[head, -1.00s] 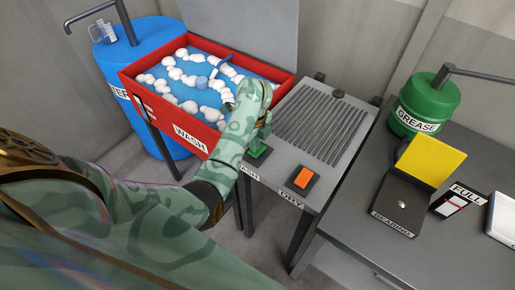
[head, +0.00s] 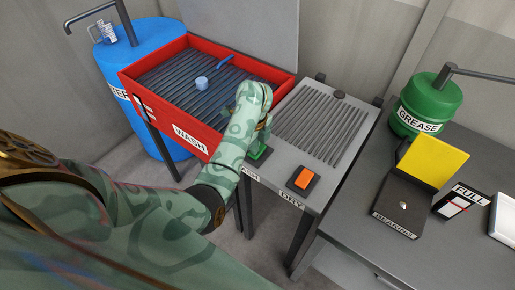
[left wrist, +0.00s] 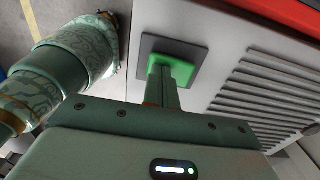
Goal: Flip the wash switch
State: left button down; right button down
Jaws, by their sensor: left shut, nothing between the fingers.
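The green wash switch (head: 259,155) sits on a dark plate at the left front of the grey stand, by a partly covered label. My left gripper (head: 262,140) is shut and empty, right at this switch, and its arm hides part of it. In the left wrist view the closed fingertips (left wrist: 161,78) lie over the near side of the green switch (left wrist: 178,70); I cannot tell whether they touch. The red wash basin (head: 190,135) holds no foam; its dark ribbed floor shows, with a small blue cylinder (head: 202,83) and a blue bar (head: 225,61). My right gripper is not in view.
An orange switch (head: 303,178) labelled DRY sits to the right, before the ribbed drying top (head: 322,125). A blue barrel (head: 150,40) stands behind left. The right table (head: 380,245) holds a green grease can (head: 430,100), a black bearing box with yellow lid (head: 432,160) and a FULL card.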

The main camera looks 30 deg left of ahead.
pick_arm(q)
notch_tip(320, 180, up, 7)
jog(key=p, duration=0.5)
jog(key=shift+f+p, duration=0.1)
jog(key=shift+p, duration=0.25)
